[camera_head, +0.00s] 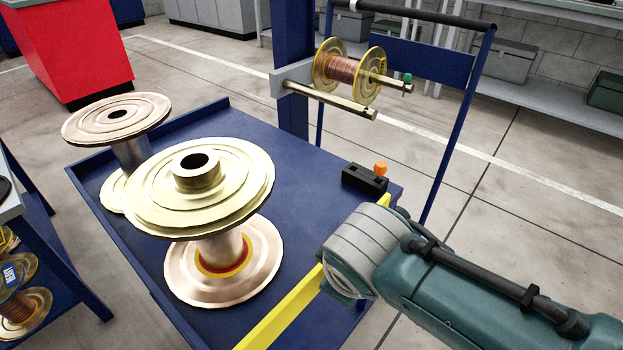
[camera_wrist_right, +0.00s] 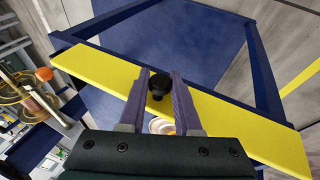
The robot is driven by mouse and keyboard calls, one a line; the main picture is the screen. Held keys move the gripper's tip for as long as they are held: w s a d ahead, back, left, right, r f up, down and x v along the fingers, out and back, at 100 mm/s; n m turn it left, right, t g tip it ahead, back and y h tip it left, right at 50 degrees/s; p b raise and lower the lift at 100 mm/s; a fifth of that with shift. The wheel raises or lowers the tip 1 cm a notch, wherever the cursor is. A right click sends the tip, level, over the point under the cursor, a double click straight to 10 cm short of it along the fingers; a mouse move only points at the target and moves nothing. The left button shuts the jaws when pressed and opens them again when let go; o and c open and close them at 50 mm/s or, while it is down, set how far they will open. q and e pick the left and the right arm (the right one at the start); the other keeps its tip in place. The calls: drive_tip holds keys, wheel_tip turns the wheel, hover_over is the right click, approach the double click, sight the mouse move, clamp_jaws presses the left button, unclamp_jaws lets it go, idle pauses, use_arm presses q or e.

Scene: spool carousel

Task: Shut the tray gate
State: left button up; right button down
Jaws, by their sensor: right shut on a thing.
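The tray gate is a flat yellow bar (camera_head: 287,308) along the right side of the blue tray (camera_head: 225,110). It also spans the right wrist view (camera_wrist_right: 95,73). My right gripper (camera_wrist_right: 160,76) is shut on the black knob (camera_wrist_right: 158,90) that stands on the bar; in the head view my wrist hides the fingers and the bar's middle. A black latch block (camera_head: 363,181) with an orange knob (camera_head: 380,169) sits by the bar's far end. I cannot tell whether bar and block touch. My left gripper is not in view.
A large spool (camera_head: 199,185) stands on the tray, with another spool (camera_head: 116,117) behind it. A copper wire spool (camera_head: 342,69) hangs on a rod from the blue post (camera_head: 293,60). A red cabinet (camera_head: 75,45) is at the back left. Open floor lies right of the tray.

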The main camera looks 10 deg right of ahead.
drive_tip(key=shift+f, duration=0.1)
drive_tip(key=c, duration=0.6)
unclamp_jaws()
drive_tip(key=shift+r, duration=0.35)
drive_tip(key=p+v, duration=0.6)
drive_tip(key=v, duration=0.3)
drive_tip(key=shift+s+a+r+p, duration=0.1)
drive_tip(key=shift+s+r+p, duration=0.05)
drive_tip(key=shift+s+p, duration=0.15)
